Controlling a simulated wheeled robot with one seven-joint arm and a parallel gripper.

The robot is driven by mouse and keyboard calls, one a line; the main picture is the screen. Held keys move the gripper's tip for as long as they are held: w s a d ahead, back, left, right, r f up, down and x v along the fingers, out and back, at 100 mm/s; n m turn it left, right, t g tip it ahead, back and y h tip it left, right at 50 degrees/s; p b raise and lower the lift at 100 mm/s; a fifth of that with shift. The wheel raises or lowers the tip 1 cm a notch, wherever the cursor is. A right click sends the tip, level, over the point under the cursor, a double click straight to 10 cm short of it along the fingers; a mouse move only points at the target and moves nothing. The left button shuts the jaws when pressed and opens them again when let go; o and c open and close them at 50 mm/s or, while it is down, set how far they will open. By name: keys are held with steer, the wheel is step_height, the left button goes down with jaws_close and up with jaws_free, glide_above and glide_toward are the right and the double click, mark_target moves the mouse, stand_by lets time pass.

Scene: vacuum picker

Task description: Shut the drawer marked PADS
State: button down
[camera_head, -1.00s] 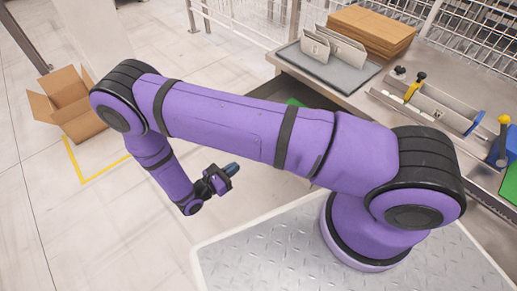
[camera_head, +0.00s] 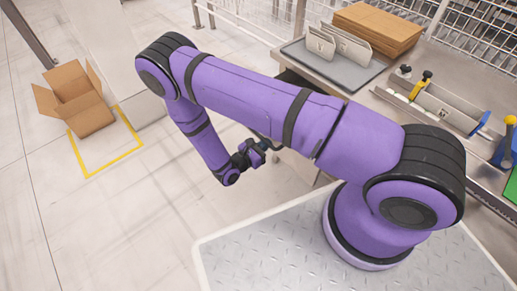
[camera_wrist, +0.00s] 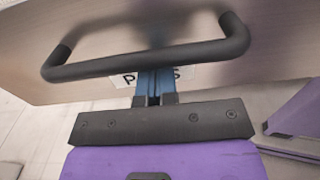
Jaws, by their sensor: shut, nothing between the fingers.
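The drawer front (camera_wrist: 100,28) fills the top of the wrist view, pale and wood-like, with a dark bar handle (camera_wrist: 215,49) across it. A white label (camera_wrist: 120,82) on it shows a P and an S, its middle hidden by my fingers. My gripper (camera_wrist: 155,72) is shut and empty, its blue fingertips meeting the handle's lower edge in the picture; I cannot tell whether they touch the handle or the front. In the head view my gripper (camera_head: 264,146) is left of the workbench, and my arm hides most of the drawer, so how far it stands out is unclear.
The workbench (camera_head: 350,92) carries a grey tray (camera_head: 312,66) with upright plates, a stack of brown boards (camera_head: 378,28) and tools at right. An open cardboard box (camera_head: 80,100) stands on the floor at left near yellow tape. Floor left of my gripper is clear.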

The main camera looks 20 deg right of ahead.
steer(key=shift+w+d, duration=0.1)
steer(key=shift+d, duration=0.15)
steer(key=x, duration=2.9)
steer(key=shift+d+f, duration=0.1)
steer(key=shift+d, duration=0.15)
steer(key=shift+w+d, duration=0.25)
steer(key=shift+d, duration=0.35)
steer(key=shift+d, duration=0.1)
steer(key=shift+a, duration=0.35)
steer(key=v, duration=1.4)
